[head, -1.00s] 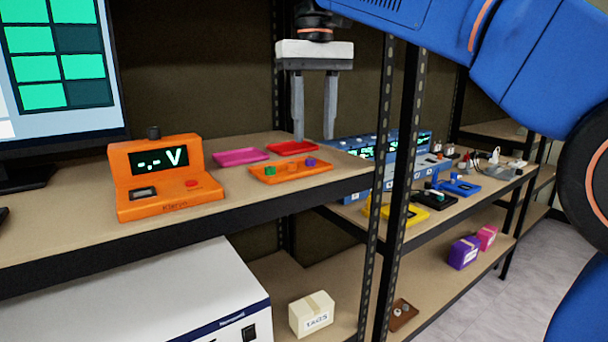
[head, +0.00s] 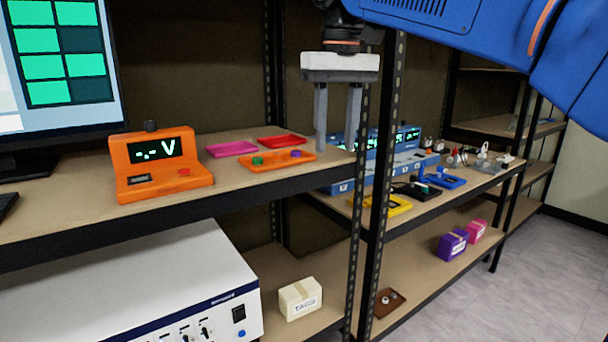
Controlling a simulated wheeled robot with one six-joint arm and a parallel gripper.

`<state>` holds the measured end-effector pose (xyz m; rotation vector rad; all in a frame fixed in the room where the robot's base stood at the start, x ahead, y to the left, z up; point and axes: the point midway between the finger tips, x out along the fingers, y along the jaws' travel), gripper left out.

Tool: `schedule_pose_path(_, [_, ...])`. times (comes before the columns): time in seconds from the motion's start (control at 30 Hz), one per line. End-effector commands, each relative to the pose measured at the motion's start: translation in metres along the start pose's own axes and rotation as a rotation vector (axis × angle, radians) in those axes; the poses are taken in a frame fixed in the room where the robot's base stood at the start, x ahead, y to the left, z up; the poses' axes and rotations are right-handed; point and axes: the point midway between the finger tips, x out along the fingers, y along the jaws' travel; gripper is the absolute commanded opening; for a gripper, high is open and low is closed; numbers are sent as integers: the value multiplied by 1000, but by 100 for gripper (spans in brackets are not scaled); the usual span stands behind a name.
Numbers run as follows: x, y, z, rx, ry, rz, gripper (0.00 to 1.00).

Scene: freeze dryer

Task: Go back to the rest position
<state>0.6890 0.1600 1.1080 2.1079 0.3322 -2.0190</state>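My gripper (head: 337,148) hangs from my blue arm (head: 465,25), pointing down near the shelf uprights. Its two grey fingers are apart with nothing visible between them. It is right of the orange tray (head: 268,165), and the fingers appear clear of it. A green piece (head: 257,161) and a purple piece (head: 295,153) show in that tray.
A dark upright (head: 384,180) stands close beside my gripper in the picture. An orange meter (head: 158,165), a pink tray (head: 231,149) and a red tray (head: 282,142) are on the left shelf. Free floor (head: 500,280) shows at the right.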

Motion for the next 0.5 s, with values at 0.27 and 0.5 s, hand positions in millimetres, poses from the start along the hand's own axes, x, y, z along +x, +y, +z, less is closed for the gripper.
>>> schedule_pose_path(0.27, [32,41,33,48,53,-4,38])
schedule_pose_path(0.5, [88,89,86,111,131,-1,38])
